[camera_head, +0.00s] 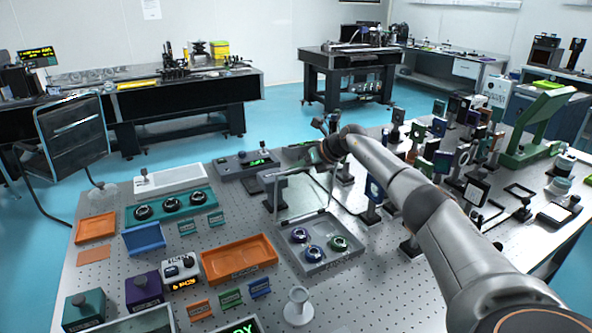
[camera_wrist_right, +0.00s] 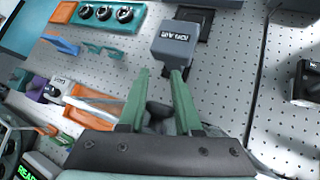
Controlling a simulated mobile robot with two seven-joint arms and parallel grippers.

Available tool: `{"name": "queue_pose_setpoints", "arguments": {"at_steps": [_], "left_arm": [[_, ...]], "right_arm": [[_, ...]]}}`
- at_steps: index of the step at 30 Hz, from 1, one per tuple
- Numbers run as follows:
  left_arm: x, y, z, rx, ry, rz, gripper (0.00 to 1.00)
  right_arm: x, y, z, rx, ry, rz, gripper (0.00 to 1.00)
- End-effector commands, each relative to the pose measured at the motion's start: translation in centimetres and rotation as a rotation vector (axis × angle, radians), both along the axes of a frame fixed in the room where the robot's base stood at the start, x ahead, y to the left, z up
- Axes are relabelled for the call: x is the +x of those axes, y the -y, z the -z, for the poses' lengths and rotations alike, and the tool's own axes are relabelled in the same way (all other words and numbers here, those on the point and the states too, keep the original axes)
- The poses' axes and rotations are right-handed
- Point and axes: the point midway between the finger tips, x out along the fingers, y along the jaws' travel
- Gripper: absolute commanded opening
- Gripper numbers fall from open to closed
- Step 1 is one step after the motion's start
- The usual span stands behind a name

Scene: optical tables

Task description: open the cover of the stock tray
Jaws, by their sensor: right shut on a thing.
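The stock tray (camera_head: 345,259) is grey and stands on the perforated table right of the orange tray. Several round mounted optics lie in it, in plain view. Its clear cover (camera_head: 303,194) has a thin grey frame and stands raised, roughly upright, at the tray's back edge. My right gripper (camera_head: 322,153) is at the cover's top edge, its arm reaching in from the lower right. In the right wrist view the green fingers (camera_wrist_right: 160,75) are close around a dark piece, which I take as the cover's grip. The contact is partly hidden. My left gripper is not in view.
An orange tray (camera_head: 238,275) stands left of the stock tray. A teal holder (camera_head: 172,207) with round knobs is behind it. A grey labelled box (camera_wrist_right: 182,42) shows ahead of the fingers. Several upright optics (camera_head: 440,160) crowd the table on the right, near my arm.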

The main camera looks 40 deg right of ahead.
Motion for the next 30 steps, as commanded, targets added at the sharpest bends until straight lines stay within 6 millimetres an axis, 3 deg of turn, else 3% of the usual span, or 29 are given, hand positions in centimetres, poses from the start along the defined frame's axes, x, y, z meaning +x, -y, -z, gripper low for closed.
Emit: {"name": "queue_pose_setpoints", "arguments": {"at_steps": [1, 15, 16, 23, 30], "left_arm": [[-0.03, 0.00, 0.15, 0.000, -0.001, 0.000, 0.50], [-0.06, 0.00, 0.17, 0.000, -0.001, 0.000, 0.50], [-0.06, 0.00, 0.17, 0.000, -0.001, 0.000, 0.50], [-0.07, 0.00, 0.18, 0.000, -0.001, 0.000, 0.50], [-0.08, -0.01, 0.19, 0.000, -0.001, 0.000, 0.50]], "right_arm": [[-0.53, -0.30, 1.81, -0.002, -0.039, -0.008, 0.00], [-0.53, -0.32, 1.82, -0.002, -0.039, -0.008, 0.00], [-0.53, -0.32, 1.82, -0.002, -0.039, -0.009, 0.35], [-0.53, -0.32, 1.82, -0.002, -0.039, -0.009, 0.61], [-0.51, -0.33, 1.82, -0.002, -0.039, -0.010, 0.62]]}}
